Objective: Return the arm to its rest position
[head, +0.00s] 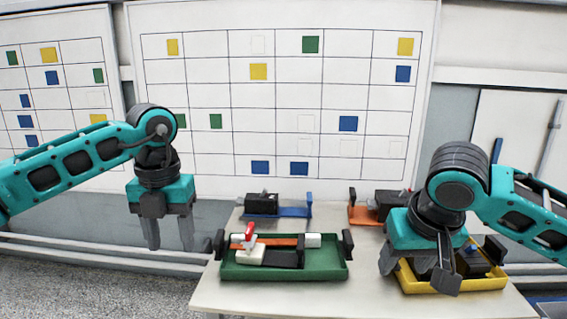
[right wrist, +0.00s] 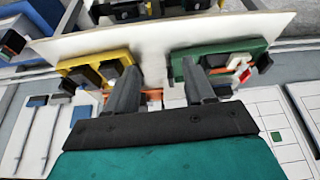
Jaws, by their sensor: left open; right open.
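My left gripper (head: 170,232) is open and empty, hanging left of the table with its fingers pointing down. My right gripper (head: 420,275) is open at the right side of the table, in front of the yellow tray (head: 455,287) in the head view. In the right wrist view the fingers of my right gripper (right wrist: 163,92) are spread with nothing between them. The green tray (head: 285,272) holds a white block with a red lever (head: 250,233) and an orange bar. My right gripper hides part of the yellow tray and its dark block (head: 472,262).
The table (head: 210,290) also carries a blue fixture (head: 290,212) with a black block and an orange fixture (head: 360,215) with a black block at the back. A wall chart (head: 285,110) stands behind. The space left of the table is free.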

